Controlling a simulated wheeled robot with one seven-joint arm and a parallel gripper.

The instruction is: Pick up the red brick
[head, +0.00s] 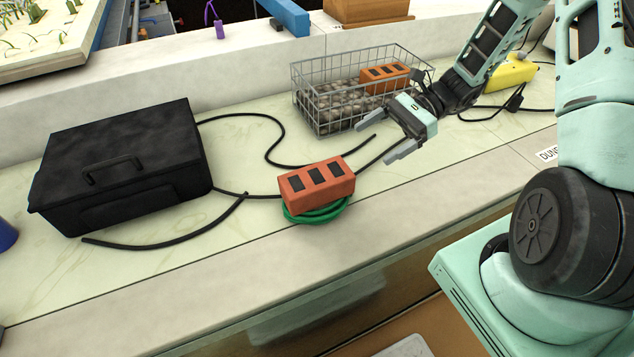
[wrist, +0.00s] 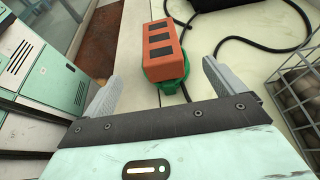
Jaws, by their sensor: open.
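A red brick (head: 316,186) with three dark square holes lies on a coil of green hose (head: 318,213) near the front edge of the counter. The red brick also shows in the wrist view (wrist: 162,48), ahead of and between my fingertips. My gripper (head: 382,141) is open and empty, to the right of the red brick and apart from it. Both fingers show in the wrist view (wrist: 160,82). A second, orange-red brick (head: 385,76) with dark holes lies in the wire basket (head: 318,113) behind my gripper.
A black box (head: 120,165) with a handle stands at the left. Black cables (head: 268,150) run across the counter around the brick. The wire basket holds several stones (head: 335,100). A yellow object (head: 512,72) lies at the back right. The counter's front edge is close to the brick.

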